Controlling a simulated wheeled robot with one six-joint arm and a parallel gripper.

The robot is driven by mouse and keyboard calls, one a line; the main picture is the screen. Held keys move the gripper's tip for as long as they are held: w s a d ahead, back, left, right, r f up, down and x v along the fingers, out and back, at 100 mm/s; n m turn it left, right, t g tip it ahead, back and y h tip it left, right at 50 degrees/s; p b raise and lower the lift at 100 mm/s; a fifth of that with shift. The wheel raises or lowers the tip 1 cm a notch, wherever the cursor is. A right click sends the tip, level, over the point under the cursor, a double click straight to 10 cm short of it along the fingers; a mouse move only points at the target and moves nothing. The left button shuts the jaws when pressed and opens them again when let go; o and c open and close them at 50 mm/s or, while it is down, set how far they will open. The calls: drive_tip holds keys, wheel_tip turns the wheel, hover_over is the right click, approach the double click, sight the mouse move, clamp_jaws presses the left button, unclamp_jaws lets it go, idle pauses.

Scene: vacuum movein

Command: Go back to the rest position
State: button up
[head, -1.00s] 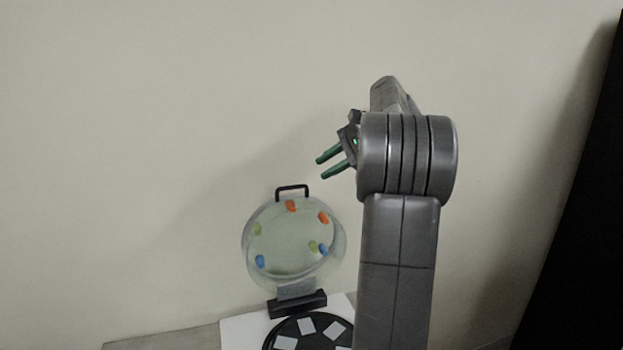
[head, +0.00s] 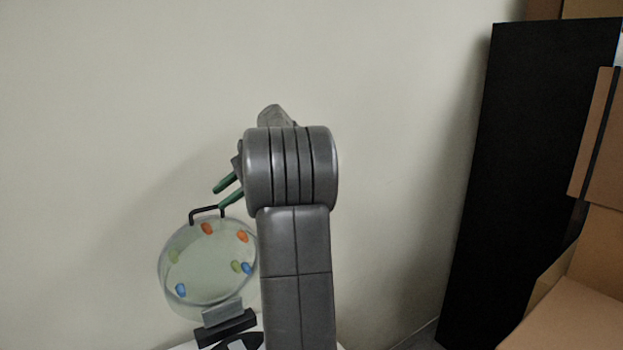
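My gripper (head: 228,191) has two green fingers that stick out to the left from my grey arm. A gap shows between the fingers and nothing is held there, so it is open. It is just above the black handle of a round, clear container (head: 208,262), which has several coloured pieces on it. I cannot tell whether the lower finger touches the handle or only overlaps it in the view. The container stands tilted on a black base (head: 226,328). My arm hides part of the scene behind it.
A plain wall (head: 400,130) fills the back. A tall black panel (head: 530,150) leans at the right, with brown cardboard boxes (head: 585,315) beside it. A strip of white surface shows at the bottom, mostly out of view.

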sight(206, 209)
drive_tip(key=p+x, duration=0.1)
drive_tip(key=x, duration=0.6)
drive_tip(key=shift+a+f, duration=0.1)
drive_tip(key=shift+s, duration=0.15)
